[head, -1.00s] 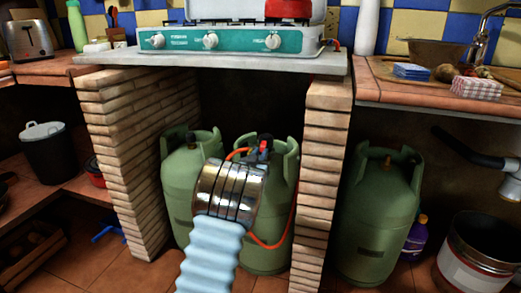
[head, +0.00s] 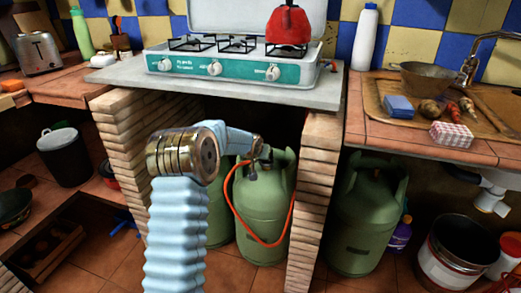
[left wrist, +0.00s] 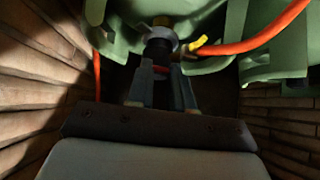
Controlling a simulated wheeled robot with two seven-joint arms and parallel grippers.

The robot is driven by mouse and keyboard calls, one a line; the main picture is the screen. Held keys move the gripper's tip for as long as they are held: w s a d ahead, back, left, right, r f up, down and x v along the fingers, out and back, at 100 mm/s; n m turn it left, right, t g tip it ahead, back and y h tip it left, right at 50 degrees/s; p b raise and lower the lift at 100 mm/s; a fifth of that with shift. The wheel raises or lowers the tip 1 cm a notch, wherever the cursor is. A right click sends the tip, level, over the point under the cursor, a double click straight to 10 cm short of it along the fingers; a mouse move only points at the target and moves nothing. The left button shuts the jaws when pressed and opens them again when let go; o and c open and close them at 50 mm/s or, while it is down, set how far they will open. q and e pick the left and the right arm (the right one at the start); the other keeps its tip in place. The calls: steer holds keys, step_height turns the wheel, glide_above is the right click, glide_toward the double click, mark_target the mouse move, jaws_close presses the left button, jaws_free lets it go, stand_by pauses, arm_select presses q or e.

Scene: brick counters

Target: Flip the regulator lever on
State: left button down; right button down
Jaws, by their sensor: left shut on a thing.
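The regulator (left wrist: 158,48) is a dark fitting on top of a green gas cylinder (head: 262,205), with an orange hose (left wrist: 265,30) leaving it past a yellow piece. The cylinder stands in the brick bay under the stove. My left gripper (head: 258,150) reaches in at the cylinder top and covers most of the regulator in the head view. In the left wrist view its fingers (left wrist: 160,78) are close together on a small dark and red part below the regulator body, which looks like the regulator lever (left wrist: 160,70). The lever's exact angle is hard to tell. My right gripper is not in view.
Brick pillars (head: 313,205) flank the bay closely on both sides. A second green cylinder (head: 218,215) stands left of the first, and another (head: 362,220) stands right of the right pillar. The stove counter (head: 215,93) lies overhead. The orange hose loops down in front.

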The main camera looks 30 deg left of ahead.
arm_select(q)
steer(key=shift+w+a+r+g+h+p, duration=0.1)
steer(key=shift+w+r+g+h+p, duration=0.15)
steer(key=shift+g, duration=0.35)
steer(key=shift+w+r+g+h+p, duration=0.15)
steer(key=shift+r+g+p, duration=0.2)
steer(key=shift+g, duration=0.25)
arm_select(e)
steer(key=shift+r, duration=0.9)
arm_select(q)
steer(key=shift+f, duration=0.1)
steer(key=c, duration=1.3)
jaws_free()
steer(key=b+v, duration=0.1)
steer(key=v, duration=1.3)
steer(key=shift+w, duration=0.15)
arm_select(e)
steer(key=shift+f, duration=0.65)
